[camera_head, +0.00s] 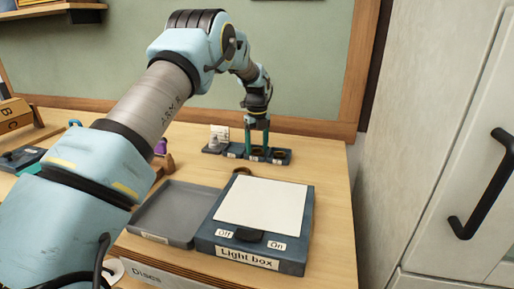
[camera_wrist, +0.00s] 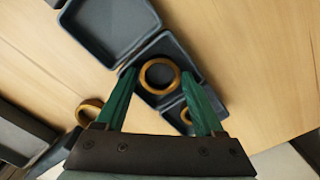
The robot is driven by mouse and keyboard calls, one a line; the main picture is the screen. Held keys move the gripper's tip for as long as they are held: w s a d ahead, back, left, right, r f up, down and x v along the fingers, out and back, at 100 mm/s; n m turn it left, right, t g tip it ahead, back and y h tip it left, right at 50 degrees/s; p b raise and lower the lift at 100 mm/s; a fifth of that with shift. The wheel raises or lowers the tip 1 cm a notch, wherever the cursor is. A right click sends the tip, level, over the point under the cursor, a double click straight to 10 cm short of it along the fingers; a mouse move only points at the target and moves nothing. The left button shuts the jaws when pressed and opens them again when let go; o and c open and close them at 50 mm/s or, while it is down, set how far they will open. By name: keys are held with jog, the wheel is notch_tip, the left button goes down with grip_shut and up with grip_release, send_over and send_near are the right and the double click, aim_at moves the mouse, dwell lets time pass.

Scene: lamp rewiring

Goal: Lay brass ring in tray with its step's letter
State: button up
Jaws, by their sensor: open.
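My gripper (camera_head: 257,138) is open over the row of small dark trays at the back of the bench. In the wrist view my gripper (camera_wrist: 160,76) has its green fingertips on either side of a brass ring (camera_wrist: 159,64), which lies in a middle tray (camera_wrist: 168,42). I cannot tell whether the fingers touch it. A second brass ring (camera_wrist: 185,114) lies in the adjoining tray, partly hidden by a finger. A third brass ring (camera_wrist: 90,104) lies outside the trays, behind the light box; it also shows in the head view (camera_head: 242,170). The tray letters are too small to read.
An empty-looking tray (camera_wrist: 84,30) adjoins the middle one. The light box (camera_head: 304,213) stands in front, with a grey shallow tray (camera_head: 165,222) to its left. Bare bench lies right of the trays.

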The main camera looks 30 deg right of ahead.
notch_tip(320, 180, up, 12)
jog(key=b, duration=0.3)
jog(key=w+a+n, duration=0.2)
jog(key=a+n, duration=0.7)
jog(key=a, duration=0.5)
jog(key=s+a+f+n, duration=0.1)
jog(key=s+a+n, duration=0.3)
jog(key=a+n, duration=0.3)
jog(key=s+a+f+n+t, duration=0.1)
jog(key=s+a+n, duration=0.35)
jog(key=a, duration=0.45)
jog(key=s+a+f+n, duration=0.1)
jog(key=s+a+n, duration=0.3)
jog(key=a+n, duration=0.3)
jog(key=s+a+f+n, duration=0.1)
jog(key=s+a+n, duration=0.1)
jog(key=s, duration=0.1)
jog(key=s+a+f+n, duration=0.1)
jog(key=s+a+n, duration=0.1)
jog(key=s+a, duration=0.1)
jog(key=s+a+f+n, duration=0.1)
jog(key=s+a+n, duration=0.1)
jog(key=s+n, duration=0.1)
jog(key=shift+s+a+t, duration=0.1)
jog(key=shift+a+t, duration=0.2)
jog(key=shift+a, duration=0.05)
